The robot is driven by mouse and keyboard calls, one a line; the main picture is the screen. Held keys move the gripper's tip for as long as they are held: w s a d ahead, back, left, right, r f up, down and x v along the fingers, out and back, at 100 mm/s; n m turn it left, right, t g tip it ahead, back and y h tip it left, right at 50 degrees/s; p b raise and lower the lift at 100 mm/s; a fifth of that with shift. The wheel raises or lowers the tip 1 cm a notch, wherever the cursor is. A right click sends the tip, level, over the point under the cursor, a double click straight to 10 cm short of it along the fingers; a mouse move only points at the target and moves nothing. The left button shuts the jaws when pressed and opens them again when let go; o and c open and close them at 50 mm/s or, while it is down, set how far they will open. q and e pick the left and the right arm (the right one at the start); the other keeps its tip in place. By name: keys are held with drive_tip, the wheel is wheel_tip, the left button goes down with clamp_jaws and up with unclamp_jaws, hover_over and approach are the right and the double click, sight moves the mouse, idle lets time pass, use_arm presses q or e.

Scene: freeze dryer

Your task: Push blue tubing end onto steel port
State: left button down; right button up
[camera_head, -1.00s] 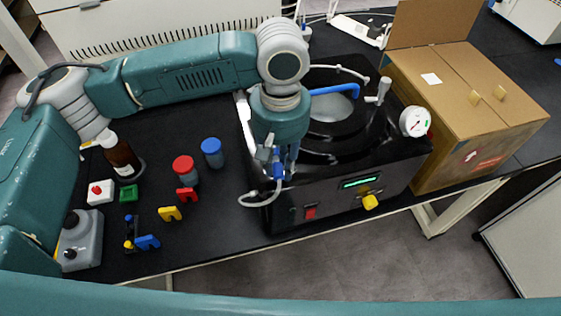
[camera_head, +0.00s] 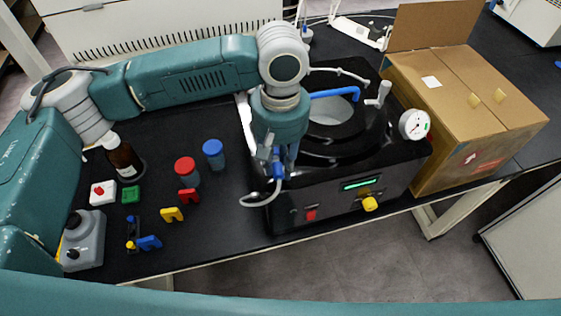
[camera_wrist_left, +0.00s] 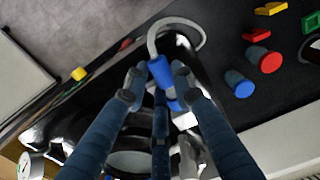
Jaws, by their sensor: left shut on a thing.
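My left gripper (camera_head: 277,160) points down over the front left of the black freeze dryer (camera_head: 300,195). It is shut on the blue tubing end (camera_wrist_left: 161,74), which sits between the two fingers in the left wrist view. The blue end also shows below the fingers in the head view (camera_head: 278,172). Pale tubing (camera_head: 256,201) runs from it and curls down to the left. A bright metal part (camera_wrist_left: 184,121) lies close to the blue end in the wrist view. I cannot tell whether it is the steel port or whether they touch. My right gripper is out of view.
A bent blue pipe (camera_head: 335,93), a gauge (camera_head: 414,124) and a yellow knob (camera_head: 370,203) are on the dryer. A cardboard box (camera_head: 445,95) stands at its right. Capped jars (camera_head: 214,155), a brown bottle (camera_head: 124,158) and small coloured clips (camera_head: 172,214) stand on the bench at left.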

use_arm(q)
drive_tip(key=shift+w+a, duration=0.1)
drive_tip(key=shift+w, duration=0.2)
drive_tip(key=c, duration=1.4)
unclamp_jaws()
wheel_tip(320, 180, up, 12)
drive_tip(key=shift+r, duration=0.1)
